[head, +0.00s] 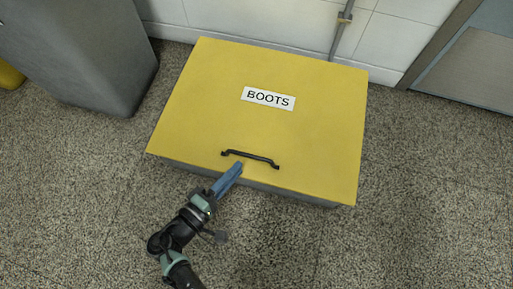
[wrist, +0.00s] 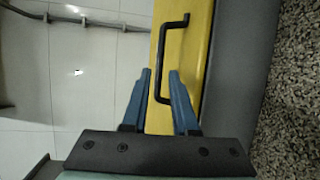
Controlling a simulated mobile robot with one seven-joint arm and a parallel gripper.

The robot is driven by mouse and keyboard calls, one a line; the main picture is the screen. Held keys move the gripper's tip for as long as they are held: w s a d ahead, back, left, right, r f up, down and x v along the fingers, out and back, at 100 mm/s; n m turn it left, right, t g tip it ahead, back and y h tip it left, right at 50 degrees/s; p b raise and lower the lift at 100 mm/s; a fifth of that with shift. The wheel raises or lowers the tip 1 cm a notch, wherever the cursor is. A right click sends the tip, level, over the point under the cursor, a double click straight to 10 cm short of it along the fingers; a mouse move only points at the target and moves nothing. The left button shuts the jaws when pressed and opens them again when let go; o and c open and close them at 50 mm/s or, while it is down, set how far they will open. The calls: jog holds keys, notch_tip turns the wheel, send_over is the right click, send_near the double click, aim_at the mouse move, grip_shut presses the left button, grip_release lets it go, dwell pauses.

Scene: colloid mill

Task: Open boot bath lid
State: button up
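The boot bath has a flat yellow lid (head: 240,125) with a white BOOTS label (head: 268,98). The lid lies closed on the grey base (head: 300,197). A black bar handle (head: 250,158) is fixed near the lid's front edge. My gripper (head: 236,169) is at the front edge, just below the handle in the head view. In the wrist view the handle (wrist: 160,60) runs lengthwise, and its near end lies between the two blue fingers of my gripper (wrist: 160,78). The fingers are apart. I cannot tell whether they touch the handle.
A grey bin-like block (head: 80,55) stands at the upper left. A white tiled wall (head: 250,15) with a pipe (head: 340,28) is behind the bath. A door (head: 475,60) is at the upper right. The speckled floor (head: 430,200) is clear in front and to the right.

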aim_at(256, 153)
jog(key=b+x, duration=0.3)
jog(key=x, duration=0.5)
jog(key=shift+w+d+f+b, duration=0.1)
jog(key=shift+f+b, duration=0.1)
jog(key=shift+b, duration=0.2)
jog(key=shift+w+d, duration=0.5)
jog(key=shift+w, duration=0.05)
jog(key=shift+r, duration=0.1)
jog(key=shift+c, duration=0.3)
grip_shut()
jog(key=shift+a, duration=0.1)
